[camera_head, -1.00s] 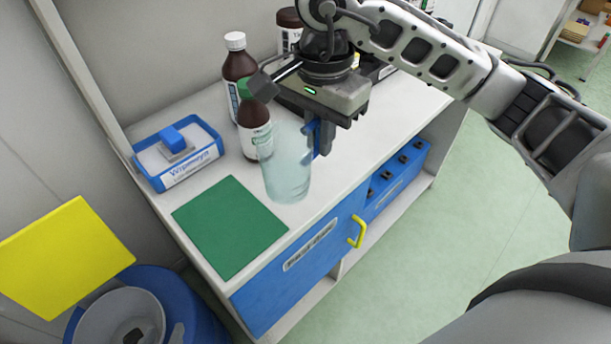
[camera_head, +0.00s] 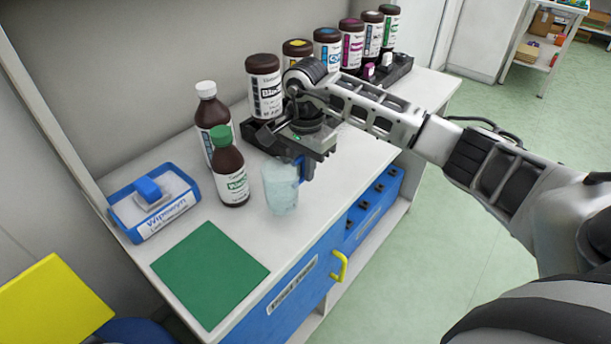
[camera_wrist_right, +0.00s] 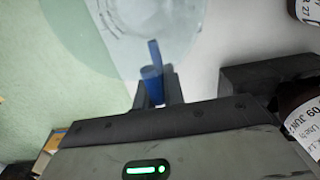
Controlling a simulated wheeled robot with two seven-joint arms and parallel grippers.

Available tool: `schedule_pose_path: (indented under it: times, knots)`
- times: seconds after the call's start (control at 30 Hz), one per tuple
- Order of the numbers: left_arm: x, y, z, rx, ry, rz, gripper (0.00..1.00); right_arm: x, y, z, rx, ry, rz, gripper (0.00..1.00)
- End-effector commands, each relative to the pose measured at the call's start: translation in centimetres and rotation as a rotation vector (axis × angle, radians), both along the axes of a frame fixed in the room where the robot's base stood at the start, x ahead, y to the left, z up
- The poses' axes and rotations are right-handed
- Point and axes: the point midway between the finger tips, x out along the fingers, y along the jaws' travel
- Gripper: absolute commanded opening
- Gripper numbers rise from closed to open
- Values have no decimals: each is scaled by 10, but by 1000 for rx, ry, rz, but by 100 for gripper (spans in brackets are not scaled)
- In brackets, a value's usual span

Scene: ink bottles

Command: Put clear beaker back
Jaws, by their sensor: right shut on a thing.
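The clear beaker (camera_head: 281,190) is upright at the front part of the white counter, right of the green mat (camera_head: 209,271). It has a blue handle (camera_head: 302,168). My right gripper (camera_head: 303,166) is shut on that handle, on the beaker's right side. I cannot tell whether the beaker's base touches the counter. In the right wrist view the beaker (camera_wrist_right: 135,30) fills the top, with its blue handle between the fingers of my right gripper (camera_wrist_right: 157,95). My left gripper is not in view.
A green-capped brown bottle (camera_head: 231,182) and a white-capped one (camera_head: 211,122) stand close left of the beaker. A blue wipes box (camera_head: 153,200) is at the left. Several ink bottles (camera_head: 264,85) line the back. A yellow drawer handle (camera_head: 339,266) sticks out in front.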

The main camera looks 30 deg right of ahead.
Motion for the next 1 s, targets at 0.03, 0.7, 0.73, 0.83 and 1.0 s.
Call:
schedule_pose_path:
  times: [0.03, 0.7, 0.73, 0.83, 1.0]
  knots:
    - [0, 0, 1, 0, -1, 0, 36, 2, -2, -4, 0, 3, -3, 0]
    - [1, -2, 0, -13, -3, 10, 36, 2, -2, -38, 0, 1, -1, 27]
    - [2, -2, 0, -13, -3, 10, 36, 2, -2, -38, 0, 1, -1, 32]
    - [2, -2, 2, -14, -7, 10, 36, 2, -2, -37, 0, 1, -1, 32]
    - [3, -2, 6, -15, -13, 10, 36, 2, -2, -37, 0, 1, -1, 32]
